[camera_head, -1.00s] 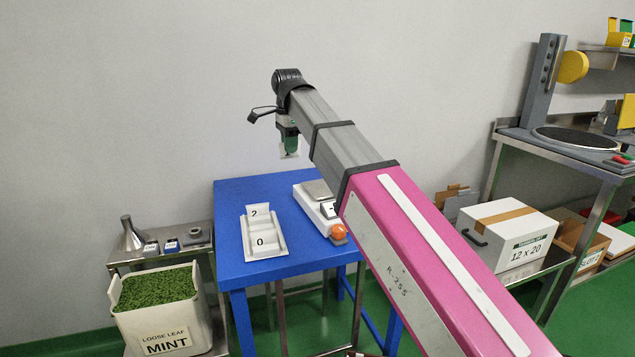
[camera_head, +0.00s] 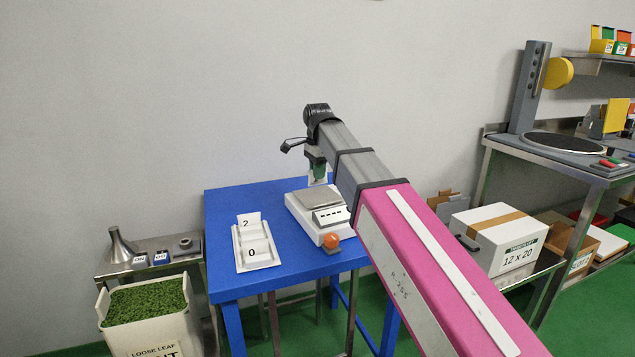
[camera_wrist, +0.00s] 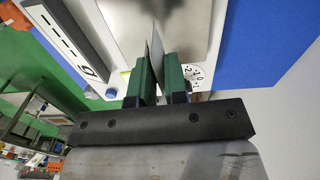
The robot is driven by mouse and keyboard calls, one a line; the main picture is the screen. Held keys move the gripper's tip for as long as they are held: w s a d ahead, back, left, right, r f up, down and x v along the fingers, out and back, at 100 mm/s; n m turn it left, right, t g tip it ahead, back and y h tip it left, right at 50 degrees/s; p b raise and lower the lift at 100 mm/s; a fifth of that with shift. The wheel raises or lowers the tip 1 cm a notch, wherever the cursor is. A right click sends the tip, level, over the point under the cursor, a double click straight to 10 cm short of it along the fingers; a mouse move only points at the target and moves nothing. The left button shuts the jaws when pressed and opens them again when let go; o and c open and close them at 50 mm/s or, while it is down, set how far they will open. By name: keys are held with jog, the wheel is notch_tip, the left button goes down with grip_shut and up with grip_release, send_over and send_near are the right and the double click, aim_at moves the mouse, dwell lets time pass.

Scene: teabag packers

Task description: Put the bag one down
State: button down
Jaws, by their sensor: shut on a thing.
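My gripper (camera_head: 317,168) has green fingers and is shut on a thin pale bag (camera_head: 317,180), which hangs below the fingertips. In the wrist view, the green fingers (camera_wrist: 161,80) pinch the bag (camera_wrist: 156,45), seen nearly edge-on. The bag is over the white scale (camera_head: 330,224) with a grey pan (camera_head: 316,204), on the blue table (camera_head: 226,205). The pan fills much of the wrist view behind the bag. I cannot tell whether the bag's lower edge touches it.
A white tray (camera_head: 239,261) with cards marked 2 and 0 lies left of the scale. A mint bin (camera_head: 135,328) and metal funnel (camera_head: 121,246) stand at left. A white carton (camera_head: 505,237) and shelving are at right.

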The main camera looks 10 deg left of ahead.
aim_at(318, 181)
jog(key=shift+f, duration=1.65)
jog(key=shift+f, duration=0.1)
jog(key=c, duration=1.1)
grip_release()
jog(key=shift+c, duration=0.2)
notch_tip(318, 181, up, 12)
jog(key=shift+f, duration=0.1)
jog(key=shift+r, duration=0.2)
jog(key=shift+s, duration=0.1)
